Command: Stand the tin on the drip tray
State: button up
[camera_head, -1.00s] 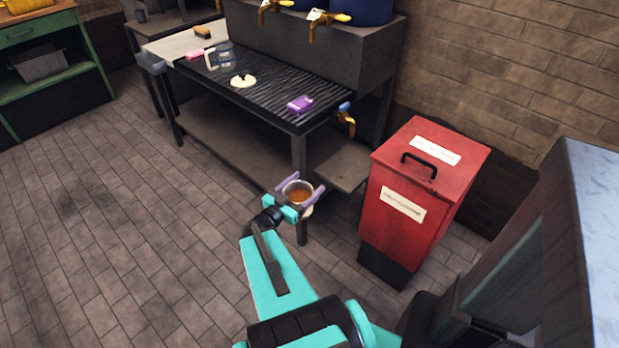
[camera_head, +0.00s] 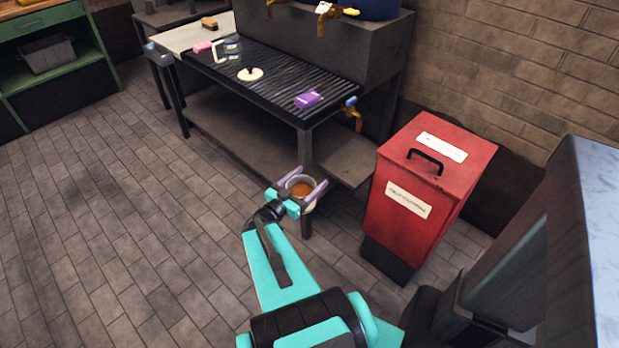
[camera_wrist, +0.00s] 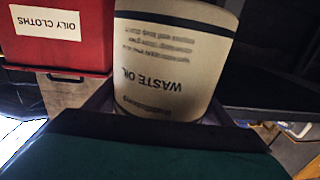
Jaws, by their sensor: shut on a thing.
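The tin (camera_head: 301,187) is a pale, open-topped round can with brown-orange contents showing inside. In the wrist view the tin (camera_wrist: 178,60) carries the words WASTE OIL, upside down in the picture. My gripper (camera_head: 306,186) is shut on the tin, its purple fingers on either side of it. It holds the tin in front of the bench's front right corner. The drip tray (camera_head: 285,85) is the dark ribbed surface on the bench, farther back and to the left of my gripper.
On the ribbed tray are a purple box (camera_head: 308,99), a cream lid-like disc (camera_head: 250,74) and a glassy mug (camera_head: 228,50). A pink block (camera_head: 202,47) and a brush (camera_head: 209,23) lie at its left end. A red OILY CLOTHS bin (camera_head: 425,195) stands right of my gripper. Open floor lies left.

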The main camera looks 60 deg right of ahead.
jog(key=w+a+r+n+t, duration=0.2)
jog(key=w+a+r+t, duration=0.25)
jog(key=w+a, duration=0.7)
jog(key=w+a+r+n+t, duration=0.3)
jog(key=w+a+r, duration=0.2)
jog(key=w+a, duration=0.65)
jog(key=w+a+r+n+t+y, duration=0.1)
jog(key=w+a+r+t, duration=0.1)
jog(key=a, duration=0.7)
jog(key=w+a+r+n+t+y, duration=0.1)
jog(key=w+a+r, duration=0.3)
jog(key=a, duration=0.6)
jog(key=w+a+r+n+t+y, duration=0.1)
jog(key=w+a+r+n+t, duration=0.1)
jog(key=w+a, duration=0.3)
jog(key=a+t, duration=0.1)
jog(key=a, duration=0.3)
jog(key=shift+w+a+r+n+t+y, duration=0.3)
jog(key=shift+r+t, duration=0.05)
jog(key=shift+r, duration=0.05)
jog(key=shift+a, duration=0.15)
